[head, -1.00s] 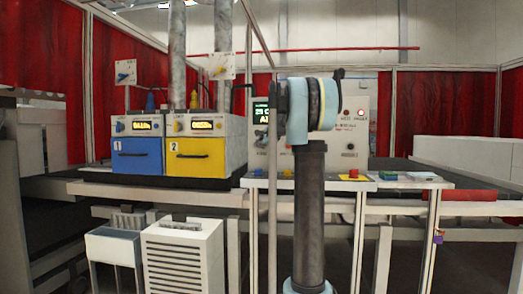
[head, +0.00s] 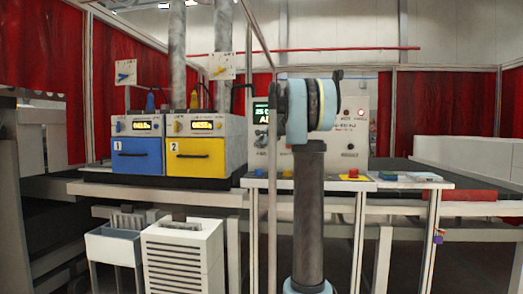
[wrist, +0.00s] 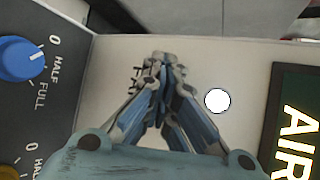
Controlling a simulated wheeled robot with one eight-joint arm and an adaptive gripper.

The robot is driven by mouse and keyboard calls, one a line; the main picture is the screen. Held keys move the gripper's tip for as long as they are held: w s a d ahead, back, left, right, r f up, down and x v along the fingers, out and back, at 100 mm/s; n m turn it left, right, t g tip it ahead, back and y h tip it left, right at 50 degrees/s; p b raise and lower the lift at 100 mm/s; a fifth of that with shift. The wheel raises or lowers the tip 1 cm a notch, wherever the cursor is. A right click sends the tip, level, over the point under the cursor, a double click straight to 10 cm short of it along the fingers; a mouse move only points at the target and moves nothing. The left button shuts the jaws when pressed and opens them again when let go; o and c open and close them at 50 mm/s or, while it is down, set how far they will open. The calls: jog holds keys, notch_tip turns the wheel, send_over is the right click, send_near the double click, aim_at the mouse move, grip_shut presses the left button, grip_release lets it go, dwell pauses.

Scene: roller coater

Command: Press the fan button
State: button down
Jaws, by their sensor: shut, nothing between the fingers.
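My gripper (wrist: 160,75) is shut and empty in the wrist view, its fingertips close together over the pale face of a control panel (wrist: 120,50). A round white button (wrist: 217,101) is to the right of the fingers, beside a dark display (wrist: 297,120) with the letters "AIR". The fingers do not cover this button.
A blue knob (wrist: 28,58) and a partly seen yellow knob (wrist: 9,172) are left of the fingers. A blue unit (head: 136,155) and a yellow unit (head: 200,157) stand left in the head view. A red button (head: 353,173) is on the bench front.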

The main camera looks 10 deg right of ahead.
jog(key=shift+s, duration=0.15)
jog(key=shift+s+a, duration=0.25)
jog(key=shift+s, duration=0.4)
jog(key=shift+s, duration=0.15)
jog(key=s, duration=0.1)
jog(key=s+a, duration=0.1)
jog(key=s, duration=0.2)
jog(key=shift+s+a, duration=0.25)
jog(key=shift+a, duration=0.05)
dwell(0.7)
jog(key=s+a+f+n+g, duration=0.1)
jog(key=s+f+n+g, duration=0.15)
jog(key=s+f, duration=0.5)
jog(key=s+a+f+n+g, duration=0.15)
jog(key=s+f+n, duration=0.25)
jog(key=s, duration=0.6)
jog(key=s+a+f+n+g, duration=0.1)
jog(key=s+a+f+n, duration=0.15)
jog(key=s+f, duration=0.5)
jog(key=s+d+f+n+g+h, duration=0.2)
jog(key=s+d+f+n, duration=0.1)
jog(key=s+f, duration=0.8)
jog(key=s+d+f+n+g+h, duration=0.2)
jog(key=s+f+n, duration=0.3)
jog(key=s+f, duration=0.6)
jog(key=s+d, duration=0.1)
jog(key=s, duration=0.6)
jog(key=shift+s+d+f+g+h, duration=0.15)
jog(key=shift+s+f+g+h, duration=0.15)
jog(key=shift+g+h, duration=0.1)
